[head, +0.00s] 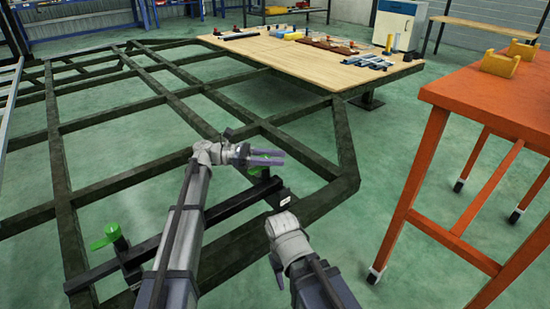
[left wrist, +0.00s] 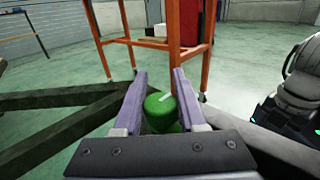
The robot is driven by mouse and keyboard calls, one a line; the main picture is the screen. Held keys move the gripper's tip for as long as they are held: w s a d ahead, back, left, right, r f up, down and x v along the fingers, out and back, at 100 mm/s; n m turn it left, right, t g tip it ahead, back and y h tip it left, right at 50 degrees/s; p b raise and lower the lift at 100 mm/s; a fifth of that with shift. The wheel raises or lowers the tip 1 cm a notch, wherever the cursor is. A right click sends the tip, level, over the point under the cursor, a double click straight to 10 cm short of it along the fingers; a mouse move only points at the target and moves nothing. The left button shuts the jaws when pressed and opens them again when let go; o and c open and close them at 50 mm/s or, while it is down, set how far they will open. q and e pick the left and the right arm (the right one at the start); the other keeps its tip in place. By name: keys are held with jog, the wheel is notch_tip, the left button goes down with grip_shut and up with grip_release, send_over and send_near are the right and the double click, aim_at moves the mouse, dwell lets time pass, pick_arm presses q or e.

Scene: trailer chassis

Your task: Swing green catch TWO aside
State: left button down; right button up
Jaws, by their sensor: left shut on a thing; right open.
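My left gripper (head: 268,157) is over the right end of a black crossbar on the dark frame. In the left wrist view its purple fingers (left wrist: 159,74) stand on both sides of a green catch (left wrist: 160,108) with a white mark on top, and it is shut on it. In the head view this catch (head: 256,172) shows only partly under the gripper. A second green catch (head: 112,236) stands at the bar's left end. I cannot read a number on either. My right gripper (head: 279,270) is lower right, open, its fingers mostly hidden.
The black crossbar (head: 143,246) lies on the dark trailer frame (head: 343,140). An orange wheeled table (head: 490,95) stands at the right. A wooden deck (head: 300,55) with small parts is at the back. Green floor is clear between frame and table.

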aim_at(265, 157)
pick_arm(q)
jog(key=shift+c, duration=2.4)
grip_release()
jog(key=w+a, duration=0.1)
jog(key=a, duration=0.6)
jog(key=shift+w+a, duration=0.15)
jog(key=shift+a, duration=0.15)
